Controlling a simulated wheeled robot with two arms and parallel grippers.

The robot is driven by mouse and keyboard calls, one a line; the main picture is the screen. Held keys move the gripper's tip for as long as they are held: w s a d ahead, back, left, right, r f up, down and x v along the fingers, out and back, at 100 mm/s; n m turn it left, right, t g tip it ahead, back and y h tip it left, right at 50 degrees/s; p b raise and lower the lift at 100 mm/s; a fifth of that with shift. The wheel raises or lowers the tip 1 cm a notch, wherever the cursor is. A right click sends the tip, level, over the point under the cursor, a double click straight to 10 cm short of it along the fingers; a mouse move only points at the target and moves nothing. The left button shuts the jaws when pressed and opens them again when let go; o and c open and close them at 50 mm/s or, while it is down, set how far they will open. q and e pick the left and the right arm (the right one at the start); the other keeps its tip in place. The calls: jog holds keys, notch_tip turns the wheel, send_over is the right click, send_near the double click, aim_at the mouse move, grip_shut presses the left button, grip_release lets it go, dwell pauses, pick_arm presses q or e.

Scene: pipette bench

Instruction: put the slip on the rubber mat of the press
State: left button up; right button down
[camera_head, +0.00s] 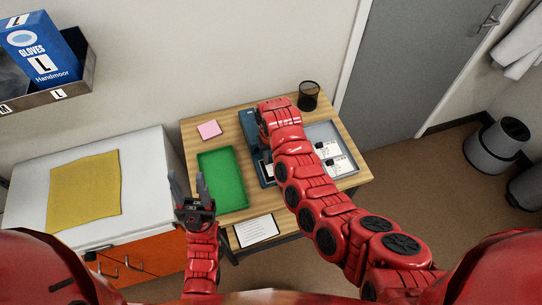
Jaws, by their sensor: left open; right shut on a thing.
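The press (246,124) is a blue-grey device at the back middle of the wooden table, largely covered by my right arm. Its rubber mat cannot be made out. My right arm reaches over the press, and its end blocks the view of its own fingers and anything between them. No slip can be made out in a grip. White cards with dark marks (329,149) lie in a grey tray (318,131) right of the arm. My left gripper (187,183) is open and empty, pointing up by the table's left edge.
A green tray (222,180) lies left of the press, with pink notes (209,129) behind it. A printed sheet (256,231) lies at the table's front. A black mesh cup (309,95) stands at the back right. A cabinet with a yellow cloth (85,190) is at left.

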jog(key=shift+f, duration=0.35)
jog(key=shift+f, duration=0.15)
jog(key=c, duration=0.7)
grip_release()
